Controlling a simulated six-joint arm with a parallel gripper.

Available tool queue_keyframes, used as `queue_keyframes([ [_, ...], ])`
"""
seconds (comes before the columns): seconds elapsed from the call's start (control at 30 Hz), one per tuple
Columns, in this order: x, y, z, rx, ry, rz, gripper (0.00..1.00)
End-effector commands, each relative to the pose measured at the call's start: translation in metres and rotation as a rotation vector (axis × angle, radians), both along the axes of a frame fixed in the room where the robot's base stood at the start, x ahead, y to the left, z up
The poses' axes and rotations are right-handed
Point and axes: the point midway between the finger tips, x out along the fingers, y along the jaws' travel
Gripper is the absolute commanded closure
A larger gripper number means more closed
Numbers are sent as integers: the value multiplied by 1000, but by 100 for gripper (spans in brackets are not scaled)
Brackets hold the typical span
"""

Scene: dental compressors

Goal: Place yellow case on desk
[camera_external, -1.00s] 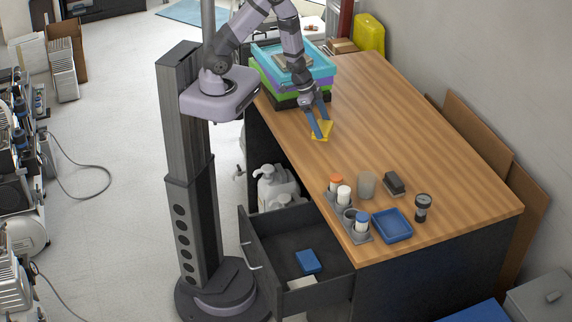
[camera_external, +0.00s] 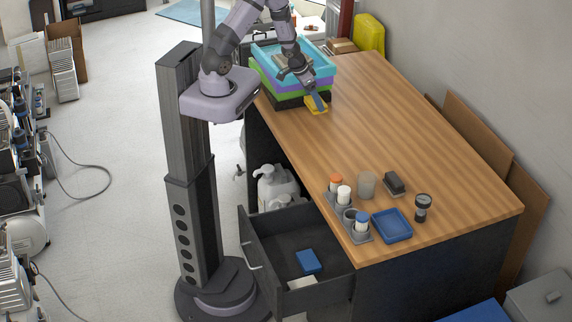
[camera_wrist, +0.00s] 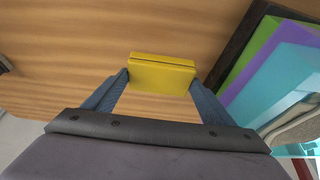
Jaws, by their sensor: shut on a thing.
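The yellow case (camera_external: 317,105) is a small flat box, held between the fingers of my gripper (camera_external: 318,100). In the wrist view the yellow case (camera_wrist: 162,73) sits between the two blue-grey fingertips of my gripper (camera_wrist: 163,80), with its seam line visible. The wooden desk (camera_external: 420,170) lies below it. The case is close to the front of the stacked trays; I cannot tell whether it touches the desk.
Stacked trays (camera_external: 265,63) in turquoise, purple, green and black stand at the desk's far left, right beside the case. Bottles, a cup (camera_external: 366,185), a blue tray (camera_external: 391,226) and a gauge (camera_external: 423,206) stand at the near end. An open drawer (camera_external: 290,245) juts out. The desk's middle is clear.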

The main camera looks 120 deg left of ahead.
Motion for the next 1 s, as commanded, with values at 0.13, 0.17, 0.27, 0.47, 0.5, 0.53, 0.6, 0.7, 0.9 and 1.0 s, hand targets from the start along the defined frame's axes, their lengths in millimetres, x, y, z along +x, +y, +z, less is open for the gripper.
queue_keyframes([
  [0.13, 1, 0, -27, 0, -1, 0, 46],
  [0.17, 1, 0, -30, 0, -1, -1, 46],
  [0.27, 1, 0, -37, 1, -2, -1, 46],
  [0.47, 1, 0, -38, 1, -2, -1, 46],
  [0.5, 1, 0, -39, 0, -1, -1, 46],
  [0.53, 1, 0, -41, 0, -1, -1, 46],
  [0.6, 0, 0, -48, 0, 0, -1, 46],
  [0.7, 0, 0, -62, -1, 0, -1, 46],
  [0.9, 1, 0, -76, 0, -1, -1, 46],
  [1.0, 1, 0, -76, 1, -2, -1, 46],
])
